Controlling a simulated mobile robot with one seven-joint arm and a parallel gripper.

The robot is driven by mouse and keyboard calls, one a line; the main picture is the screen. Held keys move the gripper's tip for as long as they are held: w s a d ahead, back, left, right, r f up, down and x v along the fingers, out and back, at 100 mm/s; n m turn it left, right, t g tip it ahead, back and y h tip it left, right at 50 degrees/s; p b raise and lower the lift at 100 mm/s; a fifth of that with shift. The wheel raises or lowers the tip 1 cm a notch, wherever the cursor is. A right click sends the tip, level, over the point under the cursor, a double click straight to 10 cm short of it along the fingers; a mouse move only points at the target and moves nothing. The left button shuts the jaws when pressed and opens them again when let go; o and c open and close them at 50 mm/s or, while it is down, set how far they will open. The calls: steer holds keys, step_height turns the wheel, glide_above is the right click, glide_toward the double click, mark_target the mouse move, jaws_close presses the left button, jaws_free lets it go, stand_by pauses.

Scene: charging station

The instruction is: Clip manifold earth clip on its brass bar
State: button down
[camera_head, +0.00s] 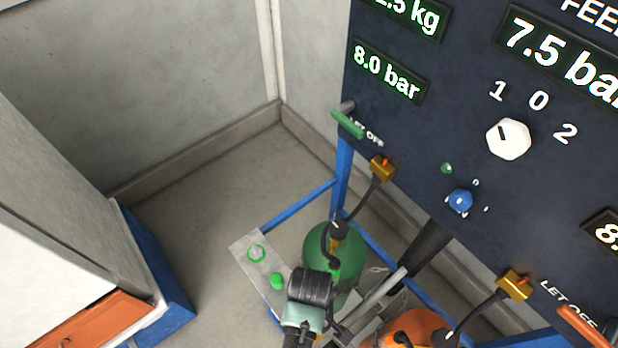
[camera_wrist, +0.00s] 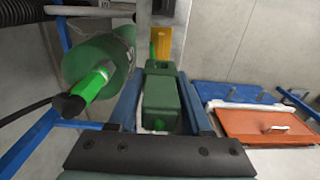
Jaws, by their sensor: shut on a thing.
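A dark green block-shaped clip (camera_wrist: 160,108) sits between the two blue fingers of my gripper (camera_wrist: 162,88) in the wrist view. The fingers are shut on its sides. Its narrower front end points up the picture. A yellow brass-coloured bar (camera_wrist: 162,40) stands just beyond that end, against a pale upright. I cannot tell whether the clip touches the bar. In the head view, the clip and the brass bar cannot be made out, and the fingertips are not clear.
A green cylinder (camera_wrist: 122,52) with a bright green valve (camera_wrist: 90,88) is close left of my gripper. An orange panel (camera_wrist: 262,128) lies to the right. In the head view, the green cylinder (camera_head: 345,250) stands inside a blue frame (camera_head: 298,206) below the dark control panel (camera_head: 410,130).

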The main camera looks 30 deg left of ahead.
steer(key=shift+f+b, duration=2)
steer(key=shift+f, duration=0.85)
steer(key=shift+p, duration=0.75)
steer(key=shift+f+b, duration=1.45)
steer(key=shift+f, duration=0.65)
steer(key=shift+c, duration=1.3)
jaws_free()
steer(key=shift+r, duration=0.1)
step_height(320, 180, up, 13)
steer(key=shift+f, duration=0.1)
